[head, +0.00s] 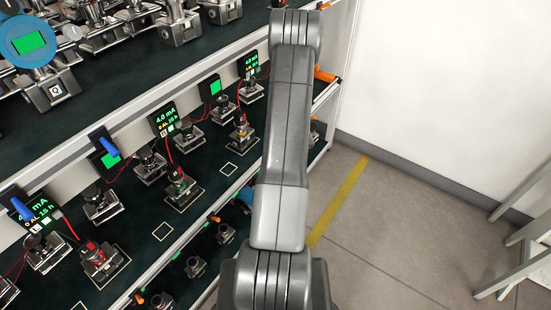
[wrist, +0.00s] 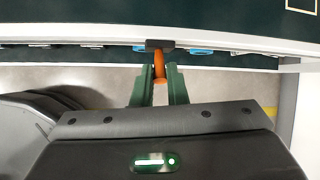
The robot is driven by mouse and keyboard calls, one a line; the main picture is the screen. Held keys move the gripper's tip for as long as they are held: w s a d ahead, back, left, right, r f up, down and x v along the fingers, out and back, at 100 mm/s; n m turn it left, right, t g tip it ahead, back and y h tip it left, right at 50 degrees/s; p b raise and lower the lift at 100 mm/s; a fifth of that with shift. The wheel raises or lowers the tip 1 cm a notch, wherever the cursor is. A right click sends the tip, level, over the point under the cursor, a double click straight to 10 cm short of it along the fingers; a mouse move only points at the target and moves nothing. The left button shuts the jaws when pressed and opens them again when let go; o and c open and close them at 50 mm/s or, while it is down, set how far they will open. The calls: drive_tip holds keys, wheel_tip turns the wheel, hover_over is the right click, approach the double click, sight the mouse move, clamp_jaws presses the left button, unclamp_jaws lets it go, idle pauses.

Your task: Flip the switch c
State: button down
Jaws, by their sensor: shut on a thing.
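An orange switch lever (wrist: 159,64) hangs from a small black mount (wrist: 159,45) under the shelf's front edge in the wrist view. My gripper (wrist: 157,74) has its two green fingers on either side of this lever and is shut on it. No letter shows on it, so I cannot tell from a label that it is switch c. In the head view my arm crosses the middle, and my gripper is hidden there. Another orange lever (head: 323,75) shows on the upper rail at the right.
A dark shelf (head: 190,215) with a pale front rail carries several transmitters, red leads and green displays. More units stand on the shelves above and below. Open floor (head: 400,240) with a yellow line (head: 340,200) lies to the right, beside a white wall.

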drive_tip(key=c, duration=1.5)
unclamp_jaws()
drive_tip(key=shift+o, duration=0.2)
drive_tip(key=shift+r, duration=0.1)
drive_tip(key=p+v, duration=0.1)
drive_tip(key=v, duration=1.2)
drive_tip(key=shift+s+r+p, duration=0.15)
drive_tip(key=shift+r+p, duration=0.15)
drive_tip(key=shift+p, duration=0.05)
drive_tip(key=shift+d, duration=0.15)
drive_tip(key=b+x, duration=0.1)
drive_tip(key=x, duration=1.3)
drive_tip(key=shift+f+b, duration=0.1)
drive_tip(key=shift+b, duration=0.25)
